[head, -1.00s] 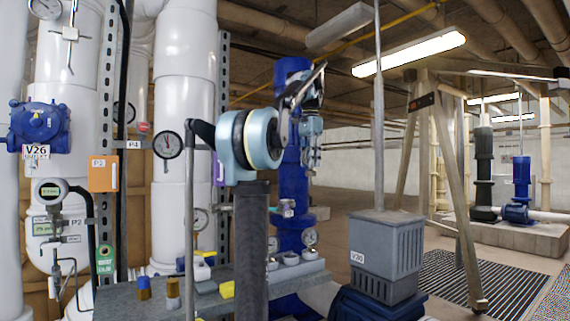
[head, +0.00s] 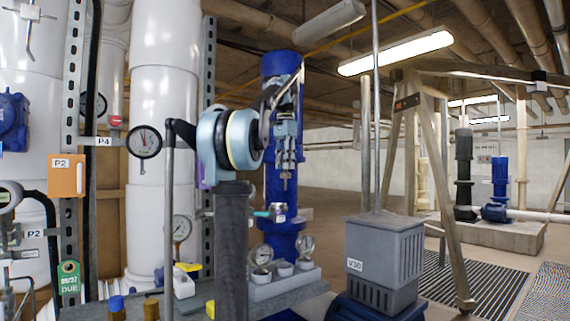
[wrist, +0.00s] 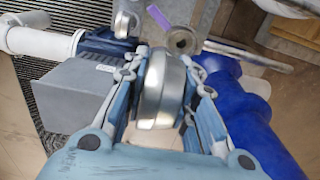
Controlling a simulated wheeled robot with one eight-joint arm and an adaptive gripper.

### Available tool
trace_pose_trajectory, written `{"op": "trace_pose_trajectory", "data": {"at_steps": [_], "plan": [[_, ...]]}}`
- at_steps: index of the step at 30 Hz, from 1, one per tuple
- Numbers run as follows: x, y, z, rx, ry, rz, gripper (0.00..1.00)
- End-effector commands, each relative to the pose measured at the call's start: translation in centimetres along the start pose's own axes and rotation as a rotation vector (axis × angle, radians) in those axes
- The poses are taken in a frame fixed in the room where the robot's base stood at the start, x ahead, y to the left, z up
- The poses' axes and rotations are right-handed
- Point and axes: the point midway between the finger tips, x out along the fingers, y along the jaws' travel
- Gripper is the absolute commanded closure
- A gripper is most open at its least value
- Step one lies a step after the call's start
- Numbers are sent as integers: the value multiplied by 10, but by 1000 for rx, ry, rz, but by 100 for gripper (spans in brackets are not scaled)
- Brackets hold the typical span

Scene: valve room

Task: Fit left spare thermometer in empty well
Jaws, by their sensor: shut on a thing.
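My gripper (head: 287,150) is raised in front of the blue vertical pipe. It is shut on a rounded silver metal thing (wrist: 157,95), which looks like the thermometer's case; its face is turned away. A thin stem (head: 285,182) hangs below the fingers in the head view. In the wrist view, a grey round fitting with a darker centre (wrist: 180,40) lies beyond the held thing, beside a purple tag (wrist: 160,18). I cannot tell for sure that this is the empty well. A small fitting (head: 277,212) shows below my gripper.
A grey bench block with cups (head: 284,282) stands below, with two dial gauges (head: 262,255) (head: 306,246) at it. A grey V30 box (head: 384,252) with a tall rod is to the right. White pipes with a P4 dial (head: 144,142) stand left.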

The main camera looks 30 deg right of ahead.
Motion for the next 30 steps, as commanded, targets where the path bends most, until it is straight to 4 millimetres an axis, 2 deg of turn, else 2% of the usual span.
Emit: {"op": "trace_pose_trajectory", "data": {"at_steps": [19,30], "plan": [[18,-47,-2,3,0,0,92],[39,-46,-2,4,0,0,92]]}}
